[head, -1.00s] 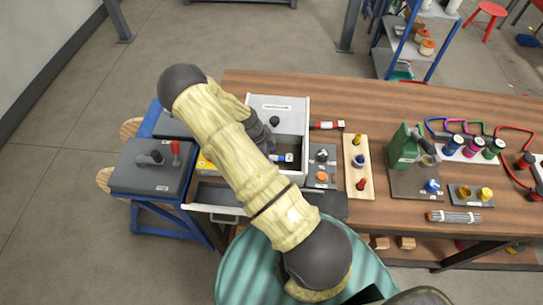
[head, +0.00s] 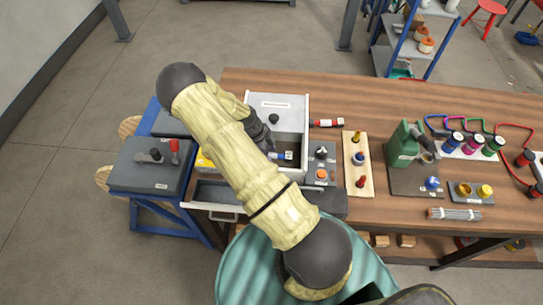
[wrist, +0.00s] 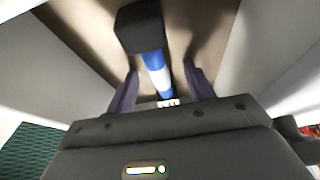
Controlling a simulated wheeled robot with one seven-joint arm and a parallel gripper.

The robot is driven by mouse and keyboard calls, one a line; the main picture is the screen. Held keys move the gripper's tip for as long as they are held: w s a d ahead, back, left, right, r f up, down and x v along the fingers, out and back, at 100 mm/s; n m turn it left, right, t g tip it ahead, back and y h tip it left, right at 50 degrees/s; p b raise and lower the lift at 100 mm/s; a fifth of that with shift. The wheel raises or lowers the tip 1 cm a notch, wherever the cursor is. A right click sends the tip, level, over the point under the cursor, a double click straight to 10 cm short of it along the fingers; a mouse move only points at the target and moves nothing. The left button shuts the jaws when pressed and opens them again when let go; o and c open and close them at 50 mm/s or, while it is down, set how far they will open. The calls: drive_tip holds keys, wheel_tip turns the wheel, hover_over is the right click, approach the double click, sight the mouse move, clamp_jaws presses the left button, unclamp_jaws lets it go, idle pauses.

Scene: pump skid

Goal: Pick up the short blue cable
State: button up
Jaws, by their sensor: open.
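The short blue cable (wrist: 153,60) has a blue body with a white band and a black block-like end. It lies inside the grey-white open-topped box (head: 306,110) on the left of the bench; its blue and white part (head: 279,156) shows beside my arm in the head view. My gripper (wrist: 159,74) is open, with one dark finger on each side of the cable in the wrist view. Whether the fingers touch it cannot be told. In the head view my gripper (head: 262,134) is partly hidden behind my padded arm, as is part of the cable.
The box's walls stand close around my gripper. A red cable (head: 327,123) lies just right of the box. A small switch panel (head: 321,164) and a wooden peg board (head: 358,168) stand further right. A grey box with a lever (head: 150,170) is at left.

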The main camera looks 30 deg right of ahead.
sight(270, 153)
drive_tip(key=c, duration=1)
drive_tip(key=shift+r, duration=0.1)
drive_tip(key=shift+r+p, duration=0.2)
drive_tip(key=shift+p, duration=0.1)
wheel_tip(270, 153, up, 10)
drive_tip(key=shift+f+b, duration=0.1)
drive_tip(key=shift+b, duration=1.15)
drive_tip(key=shift+d, duration=0.1)
